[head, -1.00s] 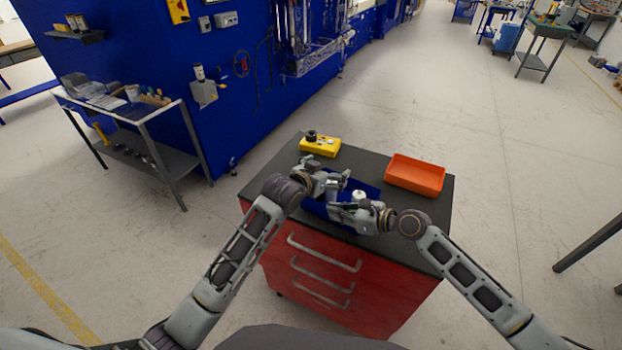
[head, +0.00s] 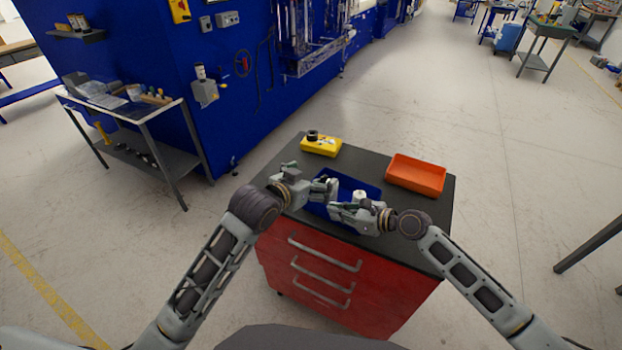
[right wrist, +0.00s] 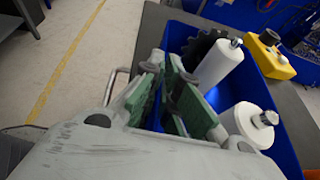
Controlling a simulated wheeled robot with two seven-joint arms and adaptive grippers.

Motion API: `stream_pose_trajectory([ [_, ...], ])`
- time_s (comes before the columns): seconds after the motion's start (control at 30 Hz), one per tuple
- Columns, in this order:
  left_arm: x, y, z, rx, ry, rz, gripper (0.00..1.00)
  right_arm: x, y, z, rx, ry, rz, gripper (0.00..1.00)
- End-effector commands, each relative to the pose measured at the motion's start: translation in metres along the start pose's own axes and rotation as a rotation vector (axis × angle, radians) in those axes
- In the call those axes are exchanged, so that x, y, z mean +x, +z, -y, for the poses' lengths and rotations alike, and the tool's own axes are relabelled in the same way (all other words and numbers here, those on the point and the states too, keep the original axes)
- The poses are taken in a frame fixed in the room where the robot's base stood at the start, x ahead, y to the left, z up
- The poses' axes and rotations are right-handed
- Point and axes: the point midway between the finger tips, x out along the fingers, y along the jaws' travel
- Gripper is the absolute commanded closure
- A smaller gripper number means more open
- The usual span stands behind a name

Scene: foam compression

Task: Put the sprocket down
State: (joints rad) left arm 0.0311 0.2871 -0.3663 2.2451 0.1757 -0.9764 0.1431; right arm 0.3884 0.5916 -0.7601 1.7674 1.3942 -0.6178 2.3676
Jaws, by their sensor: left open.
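A dark toothed disc, which looks like the sprocket (right wrist: 203,43), shows in the right wrist view at the far end of the blue bin (head: 362,186). A white cylinder (right wrist: 217,67) partly covers it; I cannot make the disc out in the head view. My left gripper (head: 329,186) is open over the left side of the bin, close to my right gripper (head: 333,209). My right gripper is low over the bin's near side. Its green pads (right wrist: 168,100) stand apart, with blue bin showing between them and nothing clearly held.
A second white cylinder (right wrist: 248,124) with a metal tip stands in the bin near my right gripper. A yellow box (head: 321,147) with a dark round part is at the back of the cabinet top (head: 372,162). An orange tray (head: 416,176) is at the right.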

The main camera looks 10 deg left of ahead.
Motion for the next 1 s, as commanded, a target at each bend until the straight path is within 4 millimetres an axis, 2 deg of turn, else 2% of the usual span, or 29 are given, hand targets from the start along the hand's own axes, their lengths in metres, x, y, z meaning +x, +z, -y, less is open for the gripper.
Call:
stream_pose_trajectory([
  [0.57,-0.0045,-0.0003,-0.0001,0.000,0.000,-0.001,0.00,0.0000,0.0006,-0.0001,0.000,0.000,0.001,1.00],
  [0.6,-0.0044,-0.0003,0.0000,0.000,0.000,-0.001,0.00,-0.0001,0.0006,-0.0001,0.000,0.000,0.001,0.93],
  [0.8,-0.0044,-0.0004,-0.0001,0.000,0.000,-0.001,0.00,0.0000,0.0005,-0.0001,0.000,0.000,0.001,0.70],
  [1.0,-0.0044,-0.0004,-0.0001,0.000,0.000,-0.001,0.00,0.0000,0.0003,-0.0001,0.000,0.000,0.000,0.70],
])
